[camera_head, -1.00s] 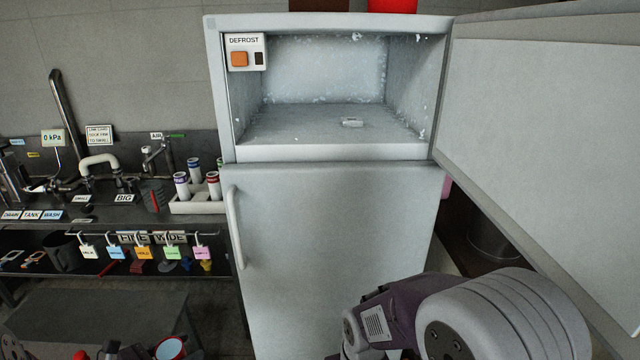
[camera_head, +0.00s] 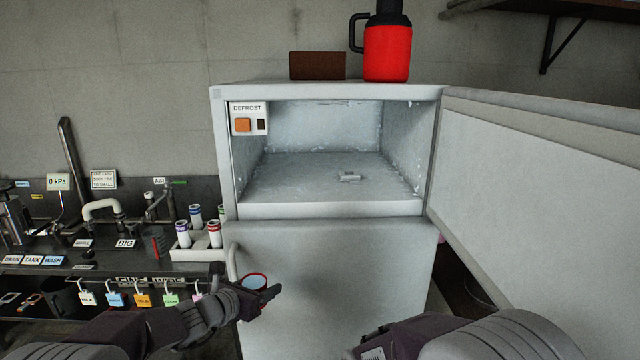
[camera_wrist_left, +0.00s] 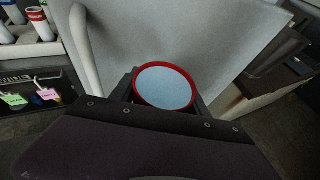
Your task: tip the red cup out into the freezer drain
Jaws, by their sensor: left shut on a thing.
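My left gripper (camera_head: 262,292) is shut on the red cup (camera_head: 254,281), in front of the lower freezer door near its handle. The cup looks upright; in the left wrist view the cup (camera_wrist_left: 166,86) shows a red rim and a pale blue inside, between the fingers (camera_wrist_left: 165,92). I cannot tell a liquid surface from the bare inside. The freezer (camera_head: 330,208) has its upper compartment open, with frost on the walls and a small pale piece (camera_head: 349,176) on its floor. I cannot make out a drain opening. My right gripper is not in view; only my right arm shows.
The open freezer door (camera_head: 540,190) fills the right side. A red jug (camera_head: 387,52) and a brown box (camera_head: 317,66) stand on top. A defrost panel (camera_head: 248,119) is at the compartment's upper left. A rack of tubes (camera_head: 197,253) stands on the counter at left.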

